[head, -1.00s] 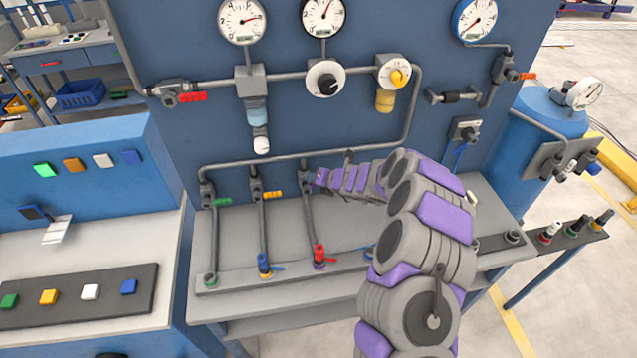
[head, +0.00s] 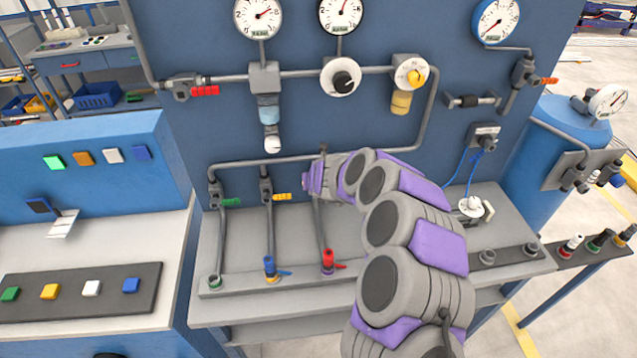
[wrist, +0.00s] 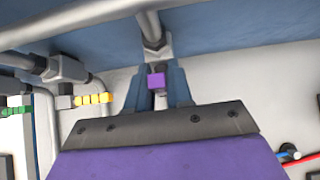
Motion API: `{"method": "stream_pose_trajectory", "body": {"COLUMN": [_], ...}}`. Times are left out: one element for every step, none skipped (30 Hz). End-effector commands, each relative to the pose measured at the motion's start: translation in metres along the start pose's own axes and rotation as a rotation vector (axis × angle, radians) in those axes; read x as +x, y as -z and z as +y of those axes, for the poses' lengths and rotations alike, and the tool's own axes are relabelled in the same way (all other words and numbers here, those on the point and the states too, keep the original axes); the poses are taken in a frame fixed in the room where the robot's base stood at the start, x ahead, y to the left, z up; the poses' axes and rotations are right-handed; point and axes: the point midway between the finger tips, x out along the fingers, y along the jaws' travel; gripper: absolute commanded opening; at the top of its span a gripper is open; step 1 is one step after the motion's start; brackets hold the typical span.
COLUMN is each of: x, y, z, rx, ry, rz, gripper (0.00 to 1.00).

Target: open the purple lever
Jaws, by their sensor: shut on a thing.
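The purple lever (wrist: 156,82) shows in the wrist view as a small purple block below a grey valve on a vertical pipe. My gripper (wrist: 157,78) has one finger on each side of it and is shut on it. In the head view my gripper (head: 310,180) is at the top of the third vertical pipe (head: 319,225). There the purple lever is hidden behind my gripper and arm, so I cannot tell its angle from that view.
A green lever (head: 231,202) and a yellow lever (head: 282,197) sit on the pipes to the left. Red (head: 328,259) and blue (head: 270,265) fittings stand below on the bench. The blue panel (head: 225,120) with gauges rises close behind my gripper.

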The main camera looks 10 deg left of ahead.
Motion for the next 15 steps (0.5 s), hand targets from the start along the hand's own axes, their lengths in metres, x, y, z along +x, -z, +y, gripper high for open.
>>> {"method": "stream_pose_trajectory", "body": {"x": [0.0026, 0.0026, 0.0026, 0.0026, 0.0025, 0.0025, 0.0025, 0.0025, 0.0025, 0.0025, 0.0026, 0.0026, 0.0026, 0.0026, 0.0025], "y": [0.0064, 0.0064, 0.0065, 0.0065, 0.0065, 0.0066, 0.0066, 0.0067, 0.0067, 0.0068, 0.0068, 0.0068, 0.007, 0.0069, 0.0069], "z": [0.0011, 0.0012, 0.0013, 0.0013, 0.0014, 0.0014, 0.0015, 0.0015, 0.0016, 0.0016, 0.0016, 0.0016, 0.0017, 0.0017, 0.0019], "rx": [-0.005, -0.007, -0.008, -0.009, -0.01, -0.01, -0.01, -0.01, -0.01, -0.01, -0.011, -0.011, -0.011, -0.011, -0.011], "ry": [0.004, 0.005, 0.006, 0.007, 0.007, 0.007, 0.007, 0.007, 0.007, 0.006, 0.006, 0.006, 0.006, 0.006, 0.006], "rz": [0.01, 0.01, 0.011, 0.011, 0.011, 0.011, 0.011, 0.011, 0.011, 0.011, 0.011, 0.011, 0.012, 0.012, 0.011], "gripper": [0.0, 0.0, 0.0, 0.0, 0.0, 0.0, 0.0, 0.0, 0.0, 0.0, 0.0, 0.0, 0.0, 0.22, 0.25]}}
